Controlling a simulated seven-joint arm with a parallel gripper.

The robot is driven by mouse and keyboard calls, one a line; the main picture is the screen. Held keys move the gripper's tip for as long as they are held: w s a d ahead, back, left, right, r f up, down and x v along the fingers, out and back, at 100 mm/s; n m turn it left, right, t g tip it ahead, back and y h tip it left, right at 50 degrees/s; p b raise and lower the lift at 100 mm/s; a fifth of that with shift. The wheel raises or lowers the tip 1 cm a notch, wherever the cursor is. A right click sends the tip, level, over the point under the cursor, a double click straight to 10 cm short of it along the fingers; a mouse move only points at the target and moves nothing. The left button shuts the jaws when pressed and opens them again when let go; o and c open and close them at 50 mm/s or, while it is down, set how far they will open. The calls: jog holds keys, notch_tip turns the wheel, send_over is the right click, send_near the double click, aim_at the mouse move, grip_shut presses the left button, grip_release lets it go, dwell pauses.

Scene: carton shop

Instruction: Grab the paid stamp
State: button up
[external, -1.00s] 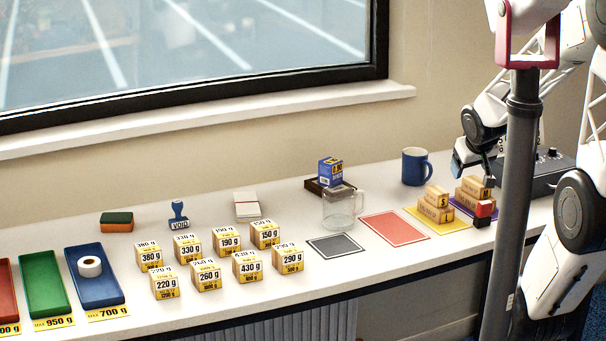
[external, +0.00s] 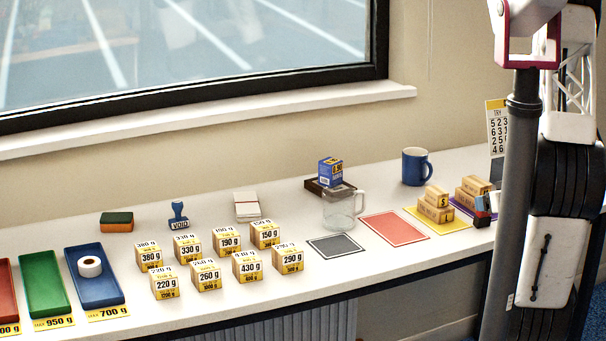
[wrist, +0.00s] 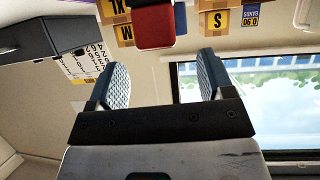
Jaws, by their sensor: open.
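A small red block-shaped thing with a dark part (external: 482,218) stands at the right of the counter, in front of the stacked cartons. It may be the paid stamp, but I can read no word on it. In the wrist view, the red thing (wrist: 155,30) is at the top, beyond and roughly between my fingertips. My gripper (wrist: 162,72) is open and empty. In the external view, my gripper (external: 487,203) is close to the red thing, partly hidden by the pole. A blue stamp marked VOID (external: 179,217) stands upright at the back left.
Stacked cartons (external: 436,205) stand on a yellow mat beside the red thing, with more cartons (external: 472,190) behind. A blue mug (external: 415,167) and glass jug (external: 340,211) stand further left. The red mat (external: 395,227) is bare.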

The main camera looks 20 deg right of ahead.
jog(key=shift+s+d+f+t, duration=0.2)
jog(key=shift+s+f+t, duration=0.1)
jog(key=shift+f, duration=0.15)
jog(key=shift+w, duration=0.15)
jog(key=shift+x, duration=2.4)
jog(key=shift+f, duration=0.1)
jog(key=c, duration=1)
jog(key=shift+r, duration=5.05)
